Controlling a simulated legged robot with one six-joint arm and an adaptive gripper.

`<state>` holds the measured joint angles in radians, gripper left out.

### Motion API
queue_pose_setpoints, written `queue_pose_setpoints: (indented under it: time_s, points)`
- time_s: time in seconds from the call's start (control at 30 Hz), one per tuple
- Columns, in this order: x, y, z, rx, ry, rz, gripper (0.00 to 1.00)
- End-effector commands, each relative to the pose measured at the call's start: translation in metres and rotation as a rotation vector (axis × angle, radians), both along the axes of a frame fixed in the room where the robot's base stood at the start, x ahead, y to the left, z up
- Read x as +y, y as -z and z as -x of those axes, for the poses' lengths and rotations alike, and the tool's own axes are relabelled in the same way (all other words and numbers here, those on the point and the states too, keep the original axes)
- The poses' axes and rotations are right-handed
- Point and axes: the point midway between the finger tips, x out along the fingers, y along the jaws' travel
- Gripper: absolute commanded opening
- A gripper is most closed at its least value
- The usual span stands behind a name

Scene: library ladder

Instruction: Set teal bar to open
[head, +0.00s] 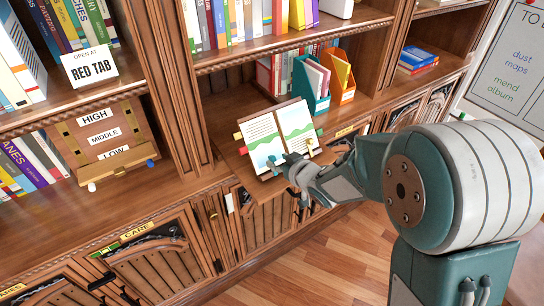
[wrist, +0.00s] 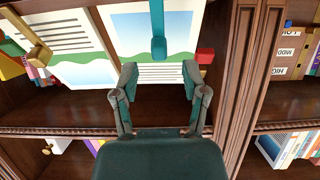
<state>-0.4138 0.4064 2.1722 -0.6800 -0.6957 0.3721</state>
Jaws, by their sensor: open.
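An open book (head: 276,138) with landscape pictures rests tilted on a shelf stand; its pages also fill the top of the wrist view (wrist: 170,22). In the head view the bar is hard to separate from my similarly coloured fingers. My gripper (head: 286,165) is at the book's lower edge. A brass bar (wrist: 39,53) lies over the other page.
A red tab (wrist: 205,56) sticks out beside the page. A card (head: 89,68) reads "OPEN AT RED TAB". A board (head: 122,128) with HIGH, MIDDLE and LOW labels stands left. Teal and orange file holders (head: 310,87) stand behind the book. Wooden uprights (head: 170,90) divide the shelves.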

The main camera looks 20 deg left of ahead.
Motion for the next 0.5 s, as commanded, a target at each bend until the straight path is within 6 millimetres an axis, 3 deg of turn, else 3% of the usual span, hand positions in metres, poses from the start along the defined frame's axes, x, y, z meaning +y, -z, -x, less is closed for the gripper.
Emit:
queue_pose_setpoints:
  time_s: [0.2, 0.5]
  points:
    - [0.021, 0.012, -0.019, 0.001, 0.000, 0.000, 0.57]
    - [0.027, 0.015, -0.024, 0.000, 0.001, 0.000, 0.57]
